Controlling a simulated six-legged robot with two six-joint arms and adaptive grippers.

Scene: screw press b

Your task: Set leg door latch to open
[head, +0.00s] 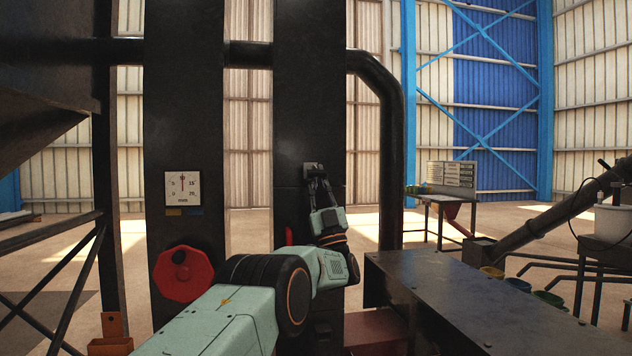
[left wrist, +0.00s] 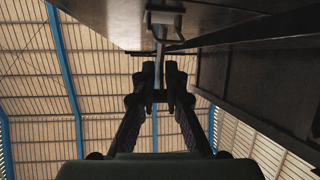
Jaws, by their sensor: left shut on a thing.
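The leg door latch (head: 313,168) is a small grey metal fitting on the front of the right-hand black column (head: 308,90). My left gripper (head: 317,183) reaches up to it from below, its fingers closed around the latch's handle. In the left wrist view the latch's bracket (left wrist: 164,18) sits at the top, with a thin handle (left wrist: 161,50) running down between the fingertips of my left gripper (left wrist: 160,72). The fingers hide part of the handle. My right gripper is in neither view.
A red knob (head: 183,274) and a white dial (head: 183,189) marked in mm are on the left black column (head: 184,110). A dark flat-topped bench (head: 480,300) stands at the right, close to my left arm. A black pipe (head: 391,150) bends down behind.

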